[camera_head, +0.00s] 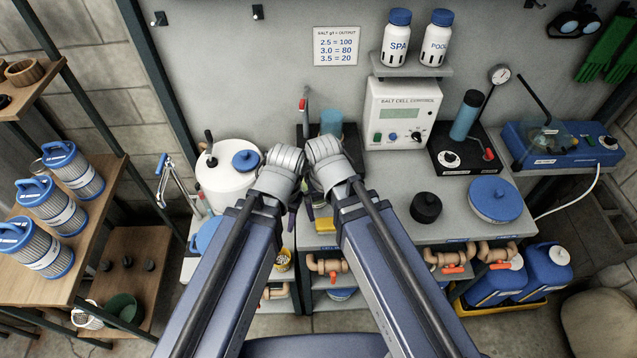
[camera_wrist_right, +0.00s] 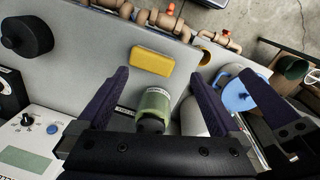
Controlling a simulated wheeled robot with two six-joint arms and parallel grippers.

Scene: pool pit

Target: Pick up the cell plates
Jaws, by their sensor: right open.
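My right gripper (camera_head: 309,207) points down over the left part of the grey bench, largely hidden by its own wrist. In the right wrist view its two purple fingers (camera_wrist_right: 158,74) stand apart. A green cylinder (camera_wrist_right: 153,103) with a dark end and a pale label shows between them, and I see no grip on it. I cannot tell whether this cylinder holds the cell plates; no plates show clearly. My left gripper (camera_head: 292,216) is close beside the right one; only a bit of purple finger shows, so its jaws cannot be judged.
A yellow sponge (camera_wrist_right: 152,66) lies near the bench edge. The salt cell control box (camera_head: 401,112) is behind. A white bucket (camera_head: 225,180) stands left. Pipes (camera_head: 335,266) run below the front edge.

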